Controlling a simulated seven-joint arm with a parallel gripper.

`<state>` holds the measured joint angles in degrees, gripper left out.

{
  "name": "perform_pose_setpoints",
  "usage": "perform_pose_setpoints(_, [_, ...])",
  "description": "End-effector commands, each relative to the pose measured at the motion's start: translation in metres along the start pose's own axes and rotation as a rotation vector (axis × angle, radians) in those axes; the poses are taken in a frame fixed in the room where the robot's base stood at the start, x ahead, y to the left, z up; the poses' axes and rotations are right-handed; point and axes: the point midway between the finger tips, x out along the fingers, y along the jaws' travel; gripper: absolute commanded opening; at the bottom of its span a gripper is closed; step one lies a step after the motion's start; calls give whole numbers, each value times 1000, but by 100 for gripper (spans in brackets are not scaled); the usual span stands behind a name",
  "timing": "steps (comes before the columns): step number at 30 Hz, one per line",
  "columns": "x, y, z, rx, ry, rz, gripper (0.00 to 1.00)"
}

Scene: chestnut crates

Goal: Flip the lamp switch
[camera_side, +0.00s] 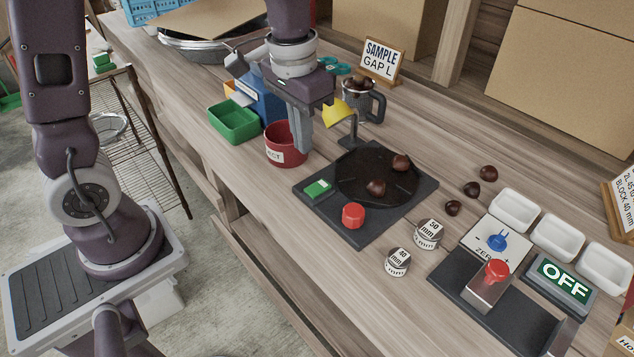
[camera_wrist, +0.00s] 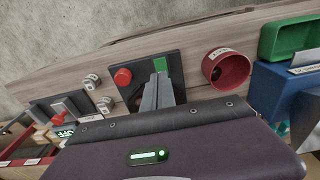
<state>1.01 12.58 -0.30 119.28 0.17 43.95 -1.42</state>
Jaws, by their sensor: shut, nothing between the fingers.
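A small lamp with a yellow shade (camera_side: 337,113) stands on a dark bent stalk at the back edge of a black board (camera_side: 352,235). The board carries a round dark plate, a green rocker-like piece (camera_side: 318,188) and a red knob (camera_side: 353,215). Which of these is the lamp switch, I cannot tell. My gripper (camera_side: 304,150) is shut and empty, pointing down between the red bin and the board. In the wrist view my fingertips (camera_wrist: 159,78) appear just in front of the green piece (camera_wrist: 160,64), partly covering the board. Contact is not visible.
A red bin (camera_side: 282,157) stands close left of my fingers, with a green tray (camera_side: 233,122) behind it. A grey mug (camera_side: 362,100) is behind the lamp.

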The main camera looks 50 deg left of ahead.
Motion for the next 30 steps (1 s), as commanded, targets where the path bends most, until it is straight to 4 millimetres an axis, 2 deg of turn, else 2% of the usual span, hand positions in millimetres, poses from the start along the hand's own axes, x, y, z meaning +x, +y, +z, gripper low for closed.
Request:
perform_pose_setpoints(1, [-27,-1,14,-1,58,0,0])
perform_pose_setpoints(3, [-60,-3,43,-1,136,1,0])
perform_pose_setpoints(6, [-91,-5,88,-1,245,1,0])
perform_pose_setpoints(9, [-104,-6,126,-1,334,0,0])
perform_pose_setpoints(13, [-107,-7,154,0,400,-1,0])
perform_pose_setpoints(17, [-106,-7,162,0,418,-1,0])
perform_pose_setpoints(24, [-108,-7,160,0,413,0,0])
perform_pose_setpoints(26, [-110,-6,152,0,395,1,0])
perform_pose_setpoints(29, [-116,-6,126,0,327,6,0])
perform_pose_setpoints(30, [-116,-5,110,0,290,7,0])
